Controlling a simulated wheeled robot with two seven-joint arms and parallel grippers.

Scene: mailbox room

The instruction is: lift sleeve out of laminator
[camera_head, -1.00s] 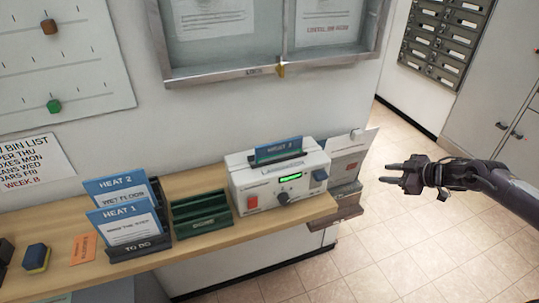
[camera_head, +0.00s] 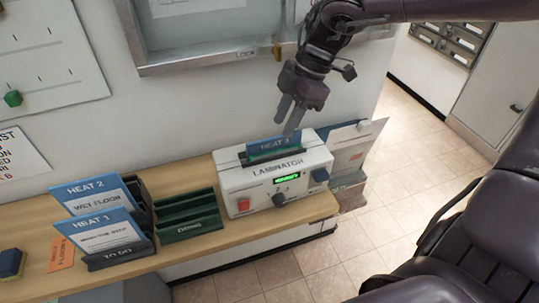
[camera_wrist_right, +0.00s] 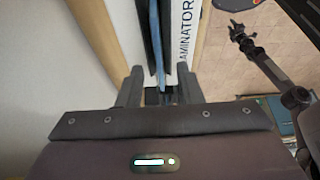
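The white laminator (camera_head: 240,185) stands at the right end of the wooden shelf, with a lit green display on its front. A sleeve (camera_head: 262,147) with a blue "HEAT 3" header stands up out of its top slot. My right gripper (camera_head: 286,118) points down just above and behind the sleeve's right part. In the right wrist view, its two fingers (camera_wrist_right: 159,88) are apart, and the sleeve (camera_wrist_right: 159,40) shows edge-on, lined up with the gap between them. I cannot tell whether they touch it. My left gripper (camera_wrist_right: 240,33) appears small in the right wrist view, over the floor.
A green rack (camera_head: 190,215) marked "DONE" stands left of the laminator. A dark "TO DO" rack (camera_head: 118,257) holds HEAT 1 and HEAT 2 sleeves. A framed wall case (camera_head: 200,62) is behind my right arm. A paper holder (camera_head: 352,150) is right of the laminator.

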